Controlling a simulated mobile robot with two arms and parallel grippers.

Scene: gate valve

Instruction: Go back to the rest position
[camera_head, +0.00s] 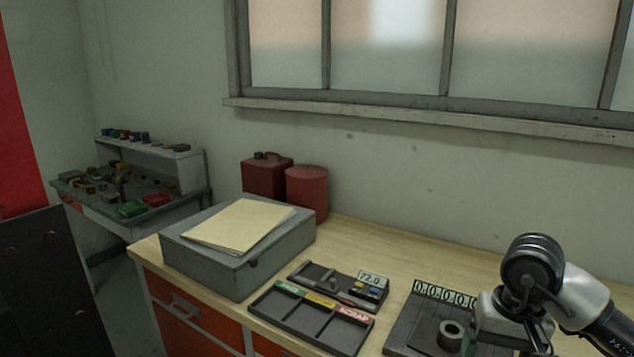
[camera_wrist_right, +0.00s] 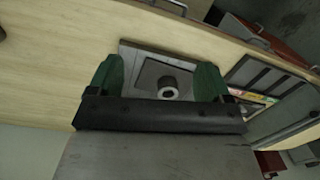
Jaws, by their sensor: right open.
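My right arm comes in from the right in the head view, with its wrist above the bench's right part. My right gripper (camera_wrist_right: 157,66) shows in the right wrist view with its two green fingers wide apart and nothing between them. Beyond the fingers a small grey ring-shaped part (camera_wrist_right: 168,92) stands on a dark square plate. The same part (camera_head: 451,334) shows in the head view on a dark fixture plate (camera_head: 405,338) beside my wrist. My left gripper is in no view.
The wooden bench (camera_head: 400,246) holds a grey box (camera_head: 210,262) with a folder, a three-compartment tray (camera_head: 310,327), a small tray with a "72.0" display (camera_head: 372,279), a number strip (camera_head: 444,294) and red containers (camera_head: 306,194). The bench is clear behind the trays.

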